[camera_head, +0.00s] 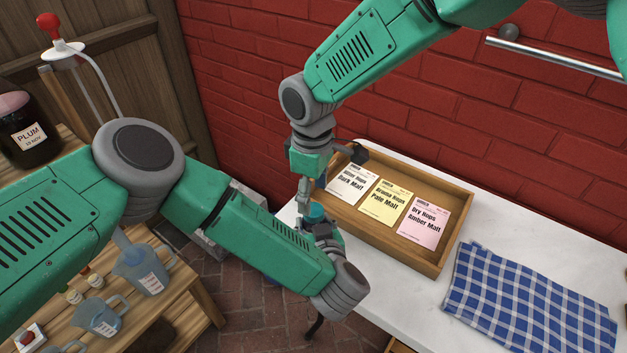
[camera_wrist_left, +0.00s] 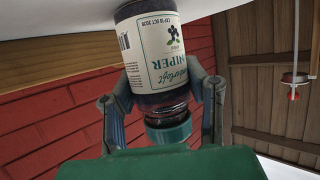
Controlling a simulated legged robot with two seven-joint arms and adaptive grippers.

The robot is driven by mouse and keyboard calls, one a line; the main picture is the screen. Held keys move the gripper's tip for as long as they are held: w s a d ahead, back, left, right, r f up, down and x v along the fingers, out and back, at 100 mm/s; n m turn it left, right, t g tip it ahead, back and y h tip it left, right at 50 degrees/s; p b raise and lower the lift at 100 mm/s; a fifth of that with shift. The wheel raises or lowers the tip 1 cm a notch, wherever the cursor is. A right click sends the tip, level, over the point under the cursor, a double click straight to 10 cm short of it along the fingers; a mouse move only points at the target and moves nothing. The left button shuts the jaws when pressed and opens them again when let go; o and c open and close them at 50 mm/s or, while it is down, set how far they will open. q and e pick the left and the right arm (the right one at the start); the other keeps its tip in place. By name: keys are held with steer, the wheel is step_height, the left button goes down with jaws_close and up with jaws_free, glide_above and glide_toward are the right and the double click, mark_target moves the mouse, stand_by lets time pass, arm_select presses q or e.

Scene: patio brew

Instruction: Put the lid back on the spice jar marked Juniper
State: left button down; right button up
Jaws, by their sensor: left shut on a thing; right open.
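The Juniper spice jar (camera_wrist_left: 160,50) fills the middle of the left wrist view, its label upside down in that picture. A teal lid (camera_wrist_left: 168,131) sits at the jar's mouth end; I cannot tell whether it is fully seated. My left gripper (camera_wrist_left: 163,88) is shut on the jar, one finger on each side near its shoulder. In the head view the left gripper (camera_head: 323,228) is mostly hidden by its wrist, and the teal lid (camera_head: 315,211) shows above it. My right gripper (camera_head: 304,196) is open, pointing down just above and beside the lid.
A wooden tray (camera_head: 437,262) with several malt packets stands on the white table (camera_head: 405,305) right of the grippers. A blue checked cloth (camera_head: 530,300) lies farther right. A wooden bench with measuring jugs (camera_head: 145,270) is at the left. The red brick wall (camera_head: 250,90) is behind.

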mark_target(314, 209)
steer(key=n, duration=0.4)
steer(key=shift+r+n, duration=0.2)
steer(key=shift+n, duration=0.2)
steer(key=n, duration=0.7)
steer(key=shift+r, duration=0.3)
steer(key=n, duration=0.6)
steer(key=shift+w+r+n, duration=0.1)
steer(key=shift+r+n, duration=0.3)
steer(key=n, duration=0.6)
steer(key=shift+w+r, duration=0.15)
steer(key=shift+r, duration=0.25)
steer(key=shift+f, duration=4.05)
